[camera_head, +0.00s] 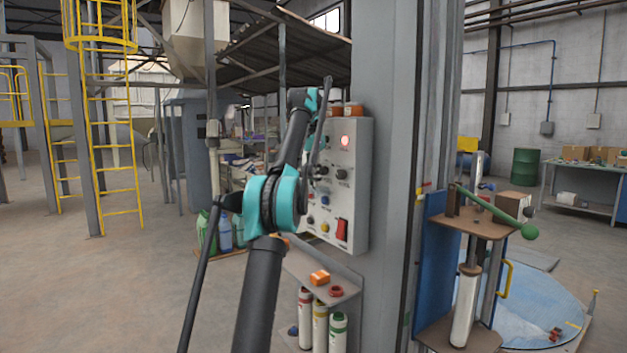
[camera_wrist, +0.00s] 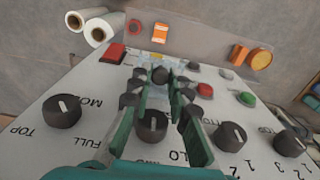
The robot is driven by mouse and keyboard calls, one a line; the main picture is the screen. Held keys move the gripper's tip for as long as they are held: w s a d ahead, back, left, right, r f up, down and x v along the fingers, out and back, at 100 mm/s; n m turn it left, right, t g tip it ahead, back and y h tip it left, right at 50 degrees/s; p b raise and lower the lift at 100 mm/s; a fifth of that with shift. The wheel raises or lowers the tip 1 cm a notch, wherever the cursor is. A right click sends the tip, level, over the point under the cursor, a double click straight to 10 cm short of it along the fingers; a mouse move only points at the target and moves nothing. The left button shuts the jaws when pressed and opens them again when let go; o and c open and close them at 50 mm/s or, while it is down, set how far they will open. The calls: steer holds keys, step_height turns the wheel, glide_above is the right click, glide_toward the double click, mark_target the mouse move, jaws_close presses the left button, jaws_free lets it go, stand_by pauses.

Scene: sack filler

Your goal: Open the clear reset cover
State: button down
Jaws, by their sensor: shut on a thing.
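The grey control box (camera_head: 354,190) is fixed to a column in the head view. Its face (camera_wrist: 75,145) fills the wrist view, with black knobs and coloured buttons. My gripper (camera_wrist: 160,78) points along this face, its two teal fingers close together at the tips. A pale, see-through patch, which looks like the clear reset cover (camera_wrist: 153,58), shows at the fingertips. The fingers appear shut on it, but the contact is small and blurred. A dark round part lies between the tips. In the head view my arm hides the cover and most of the gripper.
A black knob (camera_wrist: 152,125) lies beneath my fingers. Right of the column stands a green-handled lever (camera_head: 495,211).

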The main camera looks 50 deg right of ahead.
steer(key=c, duration=1.4)
jaws_free()
steer(key=shift+c, duration=0.2)
steer(key=shift+a+f, duration=0.15)
